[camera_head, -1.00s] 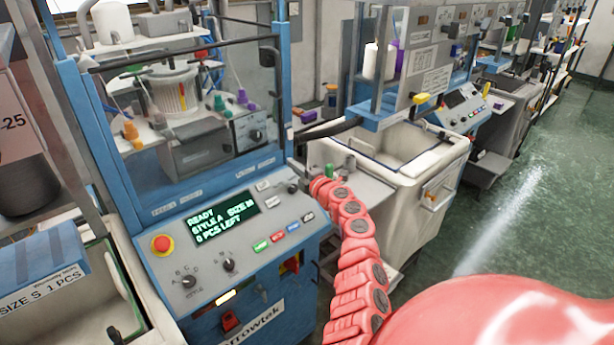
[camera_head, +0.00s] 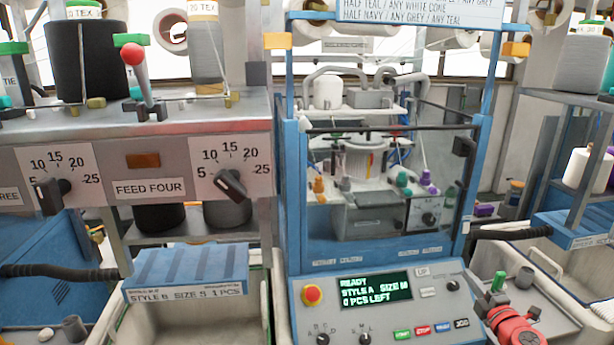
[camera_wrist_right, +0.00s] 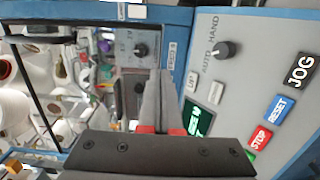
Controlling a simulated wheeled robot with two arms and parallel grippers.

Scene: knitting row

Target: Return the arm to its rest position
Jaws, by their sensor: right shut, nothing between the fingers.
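My right arm, red and jointed, comes in at the lower right of the head view, with its gripper end (camera_head: 494,313) at the right edge of the knitting machine's control panel (camera_head: 440,305). In the right wrist view the gripper (camera_wrist_right: 160,85) shows two grey fingers with red parts at their base, shut together with nothing between them. The panel with its buttons and knob lies close beside the fingers there; I cannot tell whether they touch. My left gripper is not in view.
The blue-framed machine (camera_head: 295,190) has a red stop button (camera_head: 312,294) and a screen (camera_head: 377,289) reading READY, STYLE A, 0 PCS LEFT. A green peg (camera_head: 498,281) stands near my arm. A feed panel (camera_head: 130,165) and cream bin (camera_head: 190,318) are at left.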

